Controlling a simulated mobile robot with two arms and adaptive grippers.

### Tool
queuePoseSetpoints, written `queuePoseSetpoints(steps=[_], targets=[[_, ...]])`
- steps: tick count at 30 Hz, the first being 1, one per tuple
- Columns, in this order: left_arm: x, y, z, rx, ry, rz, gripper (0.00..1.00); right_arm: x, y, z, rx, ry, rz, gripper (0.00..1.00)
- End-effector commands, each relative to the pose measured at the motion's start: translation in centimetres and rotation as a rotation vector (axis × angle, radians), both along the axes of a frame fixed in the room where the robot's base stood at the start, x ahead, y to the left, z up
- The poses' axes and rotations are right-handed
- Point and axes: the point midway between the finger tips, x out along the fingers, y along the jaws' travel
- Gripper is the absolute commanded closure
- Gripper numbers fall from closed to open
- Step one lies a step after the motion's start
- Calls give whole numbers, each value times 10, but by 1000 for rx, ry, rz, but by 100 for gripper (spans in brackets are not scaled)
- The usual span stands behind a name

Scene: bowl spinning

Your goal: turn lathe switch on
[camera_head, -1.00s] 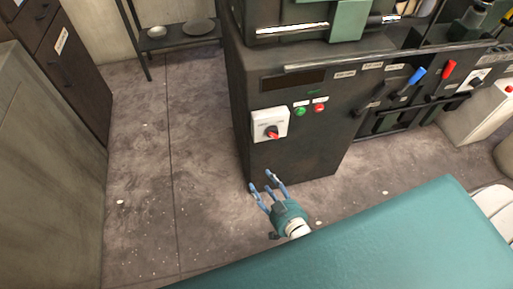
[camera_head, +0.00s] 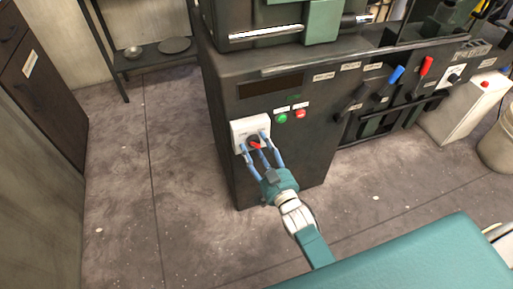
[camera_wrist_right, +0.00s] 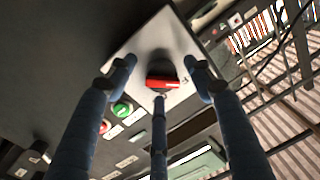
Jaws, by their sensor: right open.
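The lathe switch is a white plate (camera_head: 240,127) with a black knob and red handle (camera_head: 254,145) on the front of the dark lathe cabinet (camera_head: 225,90). In the right wrist view the red-handled knob (camera_wrist_right: 162,83) sits between my fingers, on the white plate (camera_wrist_right: 150,38). My right gripper (camera_head: 252,148) is open, with its blue fingers spread around the knob. Two fingertips are at either side of the plate and the third points at the knob. I cannot tell whether any finger touches it. My left gripper is not in view.
A green button (camera_head: 282,118) and a red button (camera_head: 300,113) are right of the switch. Blue (camera_head: 396,74) and red (camera_head: 426,66) levers stand further right. A shelf (camera_head: 150,58) stands at the back left. The floor left of the cabinet is clear.

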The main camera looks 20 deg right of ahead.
Motion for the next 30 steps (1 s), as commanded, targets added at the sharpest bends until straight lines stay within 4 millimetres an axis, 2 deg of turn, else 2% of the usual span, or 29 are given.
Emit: queuePoseSetpoints(steps=[11,15,17,18,30], targets=[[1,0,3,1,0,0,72,6,1,0,0,1,0,50],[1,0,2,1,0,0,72,5,1,0,0,1,0,78],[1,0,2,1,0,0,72,5,1,-1,0,2,0,90],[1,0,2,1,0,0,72,5,1,-1,0,3,1,93],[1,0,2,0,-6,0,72,4,2,-4,42,13,1,93]])
